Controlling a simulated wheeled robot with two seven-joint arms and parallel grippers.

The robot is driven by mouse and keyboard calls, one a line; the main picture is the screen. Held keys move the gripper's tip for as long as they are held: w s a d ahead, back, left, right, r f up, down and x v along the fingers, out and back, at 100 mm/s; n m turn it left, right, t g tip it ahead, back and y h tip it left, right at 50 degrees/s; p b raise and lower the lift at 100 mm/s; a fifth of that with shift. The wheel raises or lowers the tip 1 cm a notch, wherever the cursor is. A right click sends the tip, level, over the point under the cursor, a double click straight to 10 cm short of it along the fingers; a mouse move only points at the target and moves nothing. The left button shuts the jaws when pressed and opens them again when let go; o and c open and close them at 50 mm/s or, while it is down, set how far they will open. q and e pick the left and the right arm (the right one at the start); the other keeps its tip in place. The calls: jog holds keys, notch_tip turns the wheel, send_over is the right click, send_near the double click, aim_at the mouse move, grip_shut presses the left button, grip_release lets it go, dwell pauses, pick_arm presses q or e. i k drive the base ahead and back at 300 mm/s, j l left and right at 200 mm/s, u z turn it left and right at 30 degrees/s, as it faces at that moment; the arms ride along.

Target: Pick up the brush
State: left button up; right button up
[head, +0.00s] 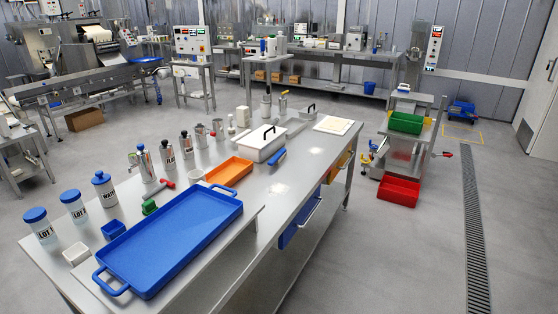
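A slim blue object (277,157), which looks like a brush, lies on the long steel table (270,205) just right of the white lidded box. A small red-ended tool (166,184) lies nearer, behind the blue tray; it is too small to tell what it is. A small green item (149,207) sits by the tray's far left edge; I cannot tell if it has bristles. Neither of my grippers shows in the head view.
A large blue tray (172,242) fills the table's near part. An orange tray (229,172), a white box (262,146) with a black handle and several labelled bottles (103,190) stand around it. The table's right side is mostly clear. Green (407,123) and red (398,191) bins are at right.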

aim_at(278, 157)
jog(key=i+l+u, duration=0.1)
jog(key=u, duration=0.3)
jog(key=i+l+u, duration=0.1)
jog(key=u, duration=0.3)
jog(key=i+l+u, duration=0.15)
jog(key=u, duration=0.25)
jog(key=l+u, duration=0.2)
jog(key=u, duration=0.2)
jog(key=i+l+u, duration=0.3)
jog(key=l, duration=0.85)
jog(key=l+u, duration=0.35)
jog(key=l, duration=1.55)
